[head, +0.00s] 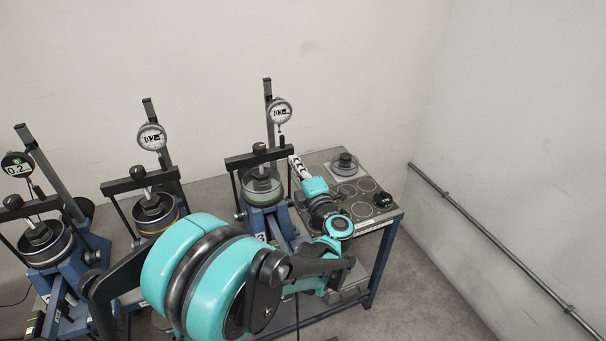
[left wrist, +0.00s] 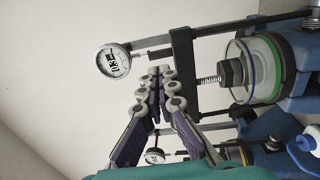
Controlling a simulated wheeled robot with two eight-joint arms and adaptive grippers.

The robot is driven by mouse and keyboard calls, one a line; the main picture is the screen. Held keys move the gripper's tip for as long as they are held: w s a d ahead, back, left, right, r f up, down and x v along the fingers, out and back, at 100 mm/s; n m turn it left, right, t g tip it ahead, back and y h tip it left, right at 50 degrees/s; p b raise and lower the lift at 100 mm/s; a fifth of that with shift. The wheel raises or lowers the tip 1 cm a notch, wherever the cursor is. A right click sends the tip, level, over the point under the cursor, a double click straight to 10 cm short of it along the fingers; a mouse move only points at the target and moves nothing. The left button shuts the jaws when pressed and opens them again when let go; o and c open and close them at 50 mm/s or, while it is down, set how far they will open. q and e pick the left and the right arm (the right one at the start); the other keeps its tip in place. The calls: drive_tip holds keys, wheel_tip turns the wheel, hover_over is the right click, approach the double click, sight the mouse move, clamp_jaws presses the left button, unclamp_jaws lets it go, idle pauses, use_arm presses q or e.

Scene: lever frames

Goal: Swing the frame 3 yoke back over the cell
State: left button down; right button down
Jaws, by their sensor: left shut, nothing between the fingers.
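In the left wrist view, turned sideways, the yoke bar (left wrist: 184,72) lines up with the screw above the cell (left wrist: 270,68). My left gripper (head: 294,161) is beside the yoke's right end. In the left wrist view its fingertips (left wrist: 155,74) are together and empty, close to the bar; I cannot tell whether they touch it. My right gripper is not in view.
Two similar frames stand left, with yokes (head: 140,181) and (head: 14,207). A dial gauge (head: 279,111) hangs above the right cell. A bench plate (head: 330,158) at right carries a dish (head: 344,164) and a black knob (head: 383,200). A wall rail (head: 490,240) runs at far right.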

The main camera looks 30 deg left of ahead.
sight(283, 142)
use_arm(q)
drive_tip(key=x, duration=0.6)
drive_tip(key=shift+w+a, duration=0.15)
drive_tip(key=shift+a, duration=0.1)
drive_tip(key=shift+w+a, duration=0.15)
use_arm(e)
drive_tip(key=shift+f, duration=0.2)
use_arm(q)
drive_tip(key=x, duration=0.3)
drive_tip(key=shift+w+a+r, duration=0.15)
drive_tip(key=shift+r, duration=0.15)
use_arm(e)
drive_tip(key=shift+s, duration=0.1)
